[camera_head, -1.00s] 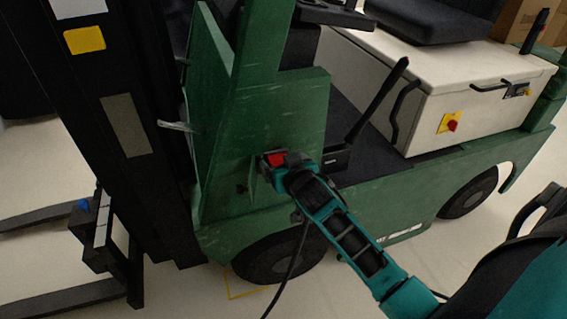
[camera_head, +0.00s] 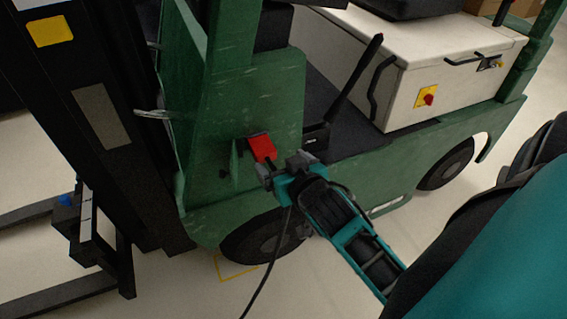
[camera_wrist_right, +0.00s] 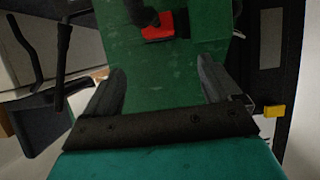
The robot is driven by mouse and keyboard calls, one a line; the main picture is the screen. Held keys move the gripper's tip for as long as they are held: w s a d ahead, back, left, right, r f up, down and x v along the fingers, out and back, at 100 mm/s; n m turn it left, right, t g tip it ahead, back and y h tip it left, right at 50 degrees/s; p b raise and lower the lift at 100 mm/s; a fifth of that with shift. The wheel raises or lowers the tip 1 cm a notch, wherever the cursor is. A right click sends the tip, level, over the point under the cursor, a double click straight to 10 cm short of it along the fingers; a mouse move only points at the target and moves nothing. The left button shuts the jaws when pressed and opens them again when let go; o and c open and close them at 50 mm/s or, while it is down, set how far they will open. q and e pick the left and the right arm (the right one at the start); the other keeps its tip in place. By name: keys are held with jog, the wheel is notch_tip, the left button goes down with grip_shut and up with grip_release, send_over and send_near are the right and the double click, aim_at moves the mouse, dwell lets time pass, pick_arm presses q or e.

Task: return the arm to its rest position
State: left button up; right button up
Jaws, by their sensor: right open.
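My right gripper (camera_head: 283,168) is open and empty in front of the green forklift's side panel in the head view. Its two dark fingers (camera_wrist_right: 160,92) stand wide apart in the right wrist view, with only the green panel between and beyond them. A red block-like part (camera_head: 262,148) on the panel is just up and left of the fingertips. The red part also shows in the right wrist view (camera_wrist_right: 160,27), beyond the fingers and apart from them. My right arm reaches in from the lower right. My left gripper is not in view.
The green forklift (camera_head: 225,120) fills the middle. Its black mast (camera_head: 90,130) and forks (camera_head: 60,285) are at left. A white box (camera_head: 440,85) with a red knob is at upper right. A black lever (camera_head: 362,75) stands near the arm. A dark cable hangs below the gripper.

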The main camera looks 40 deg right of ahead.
dwell(0.6)
jog(key=s+a+f+n+g+y, duration=0.1)
jog(key=s+a+f+n+y, duration=0.1)
jog(key=s+a+f, duration=0.3)
jog(key=s+a+f+n+g+y, duration=0.1)
jog(key=s+a+f+n+y, duration=0.2)
jog(key=f, duration=0.6)
jog(key=shift+s+a, duration=0.85)
jog(key=shift+a, duration=0.4)
